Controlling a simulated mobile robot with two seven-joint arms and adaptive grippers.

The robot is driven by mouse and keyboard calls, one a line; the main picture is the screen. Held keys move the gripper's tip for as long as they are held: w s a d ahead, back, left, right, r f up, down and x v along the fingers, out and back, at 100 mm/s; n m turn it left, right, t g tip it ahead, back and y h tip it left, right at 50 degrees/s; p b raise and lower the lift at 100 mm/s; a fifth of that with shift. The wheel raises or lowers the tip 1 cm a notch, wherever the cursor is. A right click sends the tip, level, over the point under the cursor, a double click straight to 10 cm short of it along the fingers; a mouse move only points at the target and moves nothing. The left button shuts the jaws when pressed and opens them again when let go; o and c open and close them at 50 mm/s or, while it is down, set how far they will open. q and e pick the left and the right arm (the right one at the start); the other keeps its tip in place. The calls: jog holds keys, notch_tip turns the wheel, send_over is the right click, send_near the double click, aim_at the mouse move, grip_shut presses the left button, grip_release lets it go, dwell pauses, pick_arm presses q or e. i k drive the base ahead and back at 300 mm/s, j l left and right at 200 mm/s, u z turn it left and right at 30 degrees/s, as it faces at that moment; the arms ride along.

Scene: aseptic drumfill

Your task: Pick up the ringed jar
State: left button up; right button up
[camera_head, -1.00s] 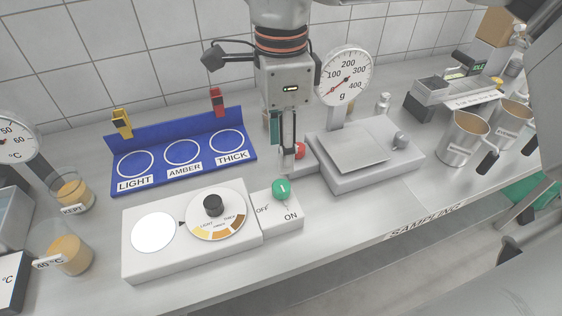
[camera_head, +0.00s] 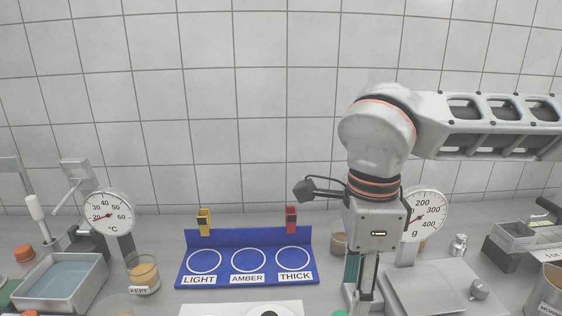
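No jar with a plain ring stands out in this view. A jar of amber content with a KEPT label (camera_head: 143,278) stands left of the blue stand. A second jar (camera_head: 122,306) shows in part at the bottom edge. Another small jar (camera_head: 338,243) is partly hidden behind my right gripper. My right gripper (camera_head: 365,296) points down between the blue stand and the dial scale, apart from the KEPT jar. Its fingers look close together, but I cannot tell if it is open or shut. My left gripper is not in view.
The blue stand (camera_head: 227,240) has empty LIGHT, AMBER and THICK circles and yellow and red clips. The scale (camera_head: 432,283) is right of my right gripper. A water bath (camera_head: 64,278) and temperature dial (camera_head: 107,215) are at left.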

aim_at(338, 237)
jog(key=k, duration=0.85)
